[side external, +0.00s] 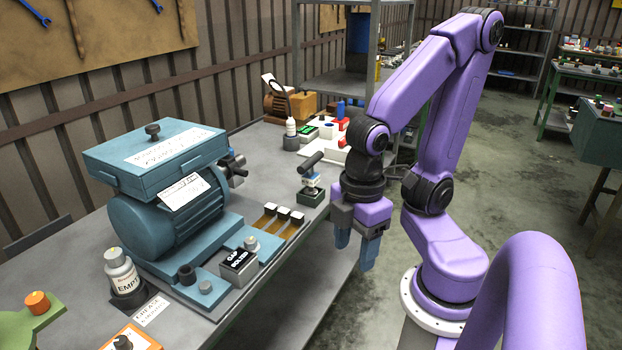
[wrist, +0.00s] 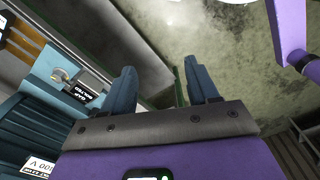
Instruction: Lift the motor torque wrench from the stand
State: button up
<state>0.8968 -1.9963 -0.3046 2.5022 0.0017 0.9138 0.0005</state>
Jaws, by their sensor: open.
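A small tool with a black T-shaped handle (side external: 311,163), which looks like the torque wrench, stands upright in a little stand (side external: 312,196) at the bench's right edge. Its lower part is hidden in the stand. My gripper (side external: 355,252) hangs fingers down just past the bench edge, to the right of and nearer the camera than the tool. Its blue fingers are apart with nothing between them.
Several bottles and a white tray (side external: 345,152) lie behind the tool. A shelf post (side external: 296,70) rises behind.

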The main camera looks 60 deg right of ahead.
jog(key=w+d+r+m+t, duration=0.1)
jog(key=w+d+r+m, duration=0.1)
jog(key=w+m, duration=0.75)
notch_tip(320, 180, up, 5)
jog(key=m+t+h, duration=0.1)
jog(key=m+h, duration=0.4)
jog(key=m, duration=1.7)
send_over(311, 159)
jog(key=s+a, duration=0.3)
jog(key=a, duration=0.3)
jog(key=shift+n, duration=0.25)
jog(key=x, duration=1.1)
jog(key=shift+f, duration=0.4)
jog(key=shift+x, duration=2.85)
jog(key=shift+w, duration=0.1)
